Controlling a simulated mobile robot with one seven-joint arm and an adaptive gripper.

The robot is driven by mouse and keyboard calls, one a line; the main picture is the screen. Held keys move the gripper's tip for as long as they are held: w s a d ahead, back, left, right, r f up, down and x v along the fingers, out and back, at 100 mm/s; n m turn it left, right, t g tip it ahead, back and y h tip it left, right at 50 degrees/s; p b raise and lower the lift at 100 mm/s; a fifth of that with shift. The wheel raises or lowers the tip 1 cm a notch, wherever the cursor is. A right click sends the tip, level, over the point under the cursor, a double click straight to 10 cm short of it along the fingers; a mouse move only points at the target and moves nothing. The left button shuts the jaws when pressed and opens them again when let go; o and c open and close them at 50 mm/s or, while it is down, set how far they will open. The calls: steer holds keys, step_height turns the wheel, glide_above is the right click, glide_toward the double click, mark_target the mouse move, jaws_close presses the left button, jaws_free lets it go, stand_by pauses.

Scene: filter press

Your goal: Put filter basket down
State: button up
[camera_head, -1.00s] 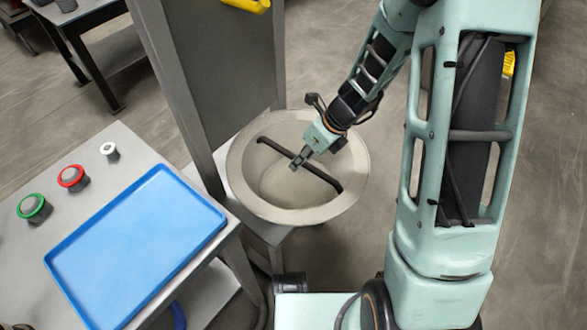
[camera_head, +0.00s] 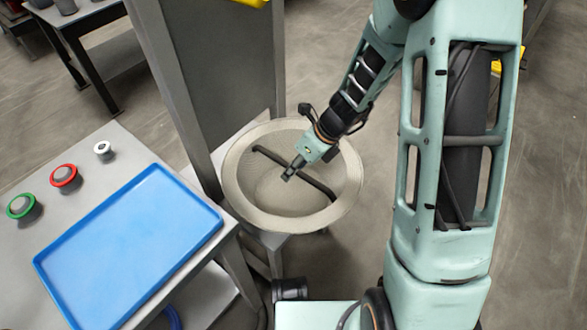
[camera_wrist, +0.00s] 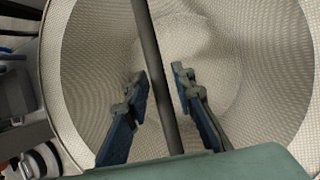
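The filter basket (camera_head: 236,196) is a wide, round, beige mesh bowl with a flat rim and a dark bar handle (camera_head: 318,187) across its top. It appears level beside the grey column, above a grey stand (camera_head: 262,246). I cannot tell whether it touches the stand, as its underside is hidden. My gripper (camera_head: 289,173) reaches down to the middle of the handle. The basket mesh (camera_wrist: 250,60) fills the background there.
A grey table at left holds an empty blue tray (camera_head: 128,245) and green, red and white-topped buttons (camera_head: 64,177). The grey column (camera_head: 200,85) rises behind the basket. A dark cylinder (camera_head: 290,289) is below the basket. Open floor lies at right.

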steer(key=p+v, duration=0.5)
steer(key=v, duration=0.7)
steer(key=shift+r, duration=0.15)
steer(key=shift+w, duration=0.1)
